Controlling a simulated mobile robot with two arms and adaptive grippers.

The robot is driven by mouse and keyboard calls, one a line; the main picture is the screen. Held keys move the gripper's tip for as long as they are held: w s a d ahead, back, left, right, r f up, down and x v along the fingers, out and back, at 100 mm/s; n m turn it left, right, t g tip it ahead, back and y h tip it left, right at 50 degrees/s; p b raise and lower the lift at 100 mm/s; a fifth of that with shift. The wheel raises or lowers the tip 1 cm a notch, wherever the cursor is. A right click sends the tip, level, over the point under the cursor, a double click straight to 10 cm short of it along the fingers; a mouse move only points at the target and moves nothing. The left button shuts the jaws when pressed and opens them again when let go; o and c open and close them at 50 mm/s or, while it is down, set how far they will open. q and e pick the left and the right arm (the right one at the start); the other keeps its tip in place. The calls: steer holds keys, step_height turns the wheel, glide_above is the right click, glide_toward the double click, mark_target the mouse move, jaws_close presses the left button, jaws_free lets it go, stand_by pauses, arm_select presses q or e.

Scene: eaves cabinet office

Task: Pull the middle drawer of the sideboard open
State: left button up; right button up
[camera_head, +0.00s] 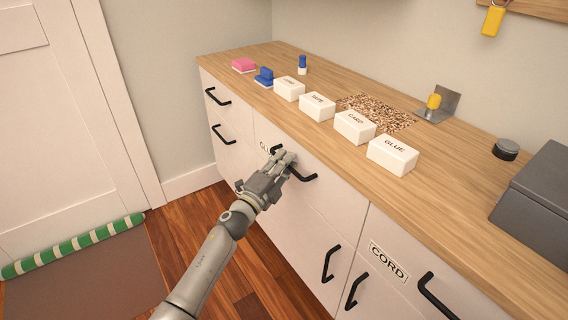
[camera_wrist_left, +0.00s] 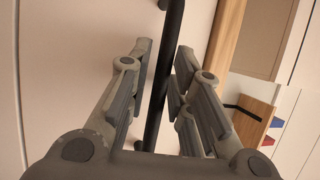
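The white sideboard has a middle drawer (camera_head: 325,200) with a black bar handle (camera_head: 304,177); its front looks flush with the cabinet. Its label, starting with "GL", is partly hidden by my gripper. In the left wrist view the handle (camera_wrist_left: 161,80) runs between the two fingers of my left gripper (camera_wrist_left: 164,62). The fingers are apart, with gaps visible on both sides of the bar. My right gripper is not in view.
Small white boxes, one marked GLUE (camera_head: 393,155), stand along the wooden top (camera_head: 440,185). A drawer labelled CORD (camera_head: 388,262) is at the right. A grey box (camera_head: 535,205) sits on the top. A green-striped roll (camera_head: 75,245) lies by the door.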

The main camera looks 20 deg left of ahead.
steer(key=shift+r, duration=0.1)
arm_select(q)
jaws_close()
stand_by(0.3)
steer(key=shift+s+a, duration=0.1)
steer(key=s+a+p, duration=0.2)
steer(key=s+a, duration=0.8)
steer(key=s, duration=0.2)
steer(key=s+a+p, duration=0.2)
steer(key=s+a, duration=0.8)
steer(key=s, duration=0.3)
steer(key=shift+s, duration=0.3)
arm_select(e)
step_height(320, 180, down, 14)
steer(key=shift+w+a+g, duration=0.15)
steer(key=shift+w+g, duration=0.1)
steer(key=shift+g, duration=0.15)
arm_select(q)
steer(key=shift+d, duration=0.1)
